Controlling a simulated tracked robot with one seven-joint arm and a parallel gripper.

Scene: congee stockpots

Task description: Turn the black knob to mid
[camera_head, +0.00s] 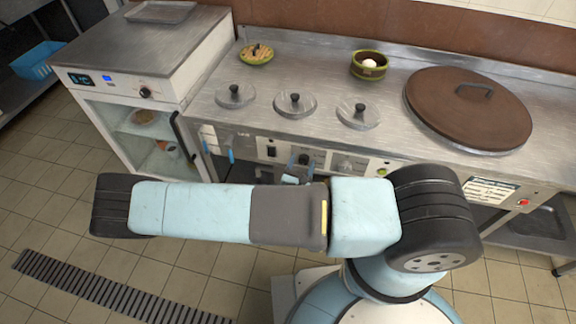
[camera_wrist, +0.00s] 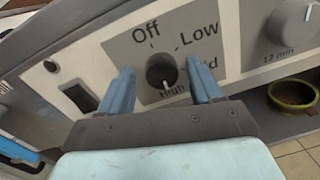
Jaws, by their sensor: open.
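The black knob (camera_wrist: 162,71) sits on a grey panel of the counter front, with the labels Off, Low, a partly covered one ending in "d", and High around it. Its white mark points down, toward High. My gripper (camera_wrist: 160,67) is open, with one blue finger on each side of the knob. I cannot tell whether the fingers touch it. In the head view the knob (camera_head: 305,159) is small on the counter front, and my arm covers much of the area below it.
A black rocker switch (camera_wrist: 80,97) is left of the knob. A grey knob marked 12 min (camera_wrist: 290,20) and a green bowl (camera_wrist: 295,94) are to the right. Several metal lids and a large brown lid (camera_head: 470,105) lie on the counter. A glass-fronted cabinet (camera_head: 145,120) stands left.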

